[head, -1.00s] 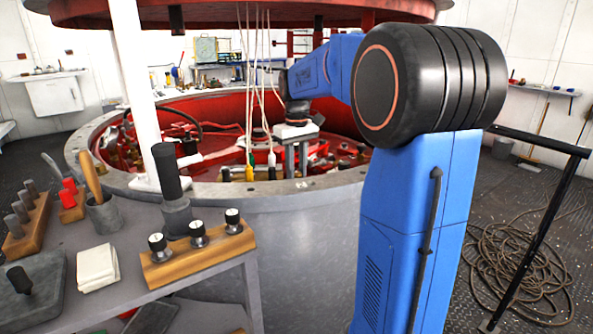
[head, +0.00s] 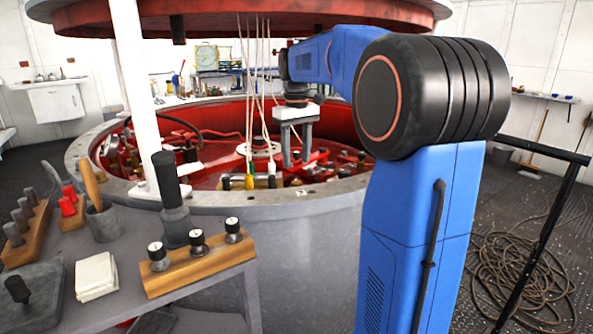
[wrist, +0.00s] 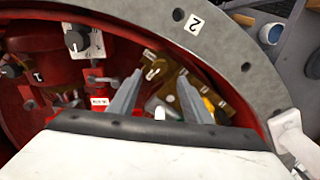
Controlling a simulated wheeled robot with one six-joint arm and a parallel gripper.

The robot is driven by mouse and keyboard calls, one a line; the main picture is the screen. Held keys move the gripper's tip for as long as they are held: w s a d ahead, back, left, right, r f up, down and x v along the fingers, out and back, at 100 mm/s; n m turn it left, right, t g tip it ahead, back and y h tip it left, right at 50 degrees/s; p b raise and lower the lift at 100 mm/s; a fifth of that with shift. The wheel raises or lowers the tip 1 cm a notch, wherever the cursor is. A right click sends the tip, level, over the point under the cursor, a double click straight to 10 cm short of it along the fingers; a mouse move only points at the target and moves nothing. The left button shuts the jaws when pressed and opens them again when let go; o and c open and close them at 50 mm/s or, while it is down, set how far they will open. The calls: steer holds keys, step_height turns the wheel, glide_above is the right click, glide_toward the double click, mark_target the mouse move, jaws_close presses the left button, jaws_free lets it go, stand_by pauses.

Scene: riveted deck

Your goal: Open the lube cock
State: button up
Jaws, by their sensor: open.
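My gripper (head: 297,160) hangs inside the red-lined round pit, its two grey fingers pointing down. In the wrist view my gripper (wrist: 159,76) is open, with nothing between its fingers. Small grey lever fittings (wrist: 101,79) sit on red pipework left of the fingers, near a small white label (wrist: 98,100) too blurred to read. I cannot tell which fitting is the lube cock. A brass-brown plate (wrist: 158,72) with a light lever or handle lies beyond and between the fingertips. The white gripper body hides the lower part of the wrist view.
A black knob with a white dial (wrist: 75,40) stands at the upper left. The pit's grey rim (head: 310,198) encloses the work area. Pale cords (head: 262,90) hang left of my gripper, with yellow and white ends. A side bench holds a wooden block of knobs (head: 200,268).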

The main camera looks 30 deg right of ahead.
step_height(320, 180, up, 4)
steer(key=shift+r, duration=0.2)
stand_by(0.5)
steer(key=s+a+f+t, duration=0.1)
steer(key=s+a+f, duration=0.4)
steer(key=s, duration=0.5)
steer(key=s+a+f+t, duration=0.2)
steer(key=s+a+f, duration=0.3)
steer(key=s+f, duration=0.4)
steer(key=s+a+f+t, duration=0.1)
steer(key=s+a+f, duration=0.4)
steer(key=s, duration=0.6)
steer(key=shift+a+f+m+t, duration=0.3)
steer(key=shift+a+f+t, duration=0.1)
steer(key=shift+f, duration=0.55)
steer(key=shift+s+d, duration=0.1)
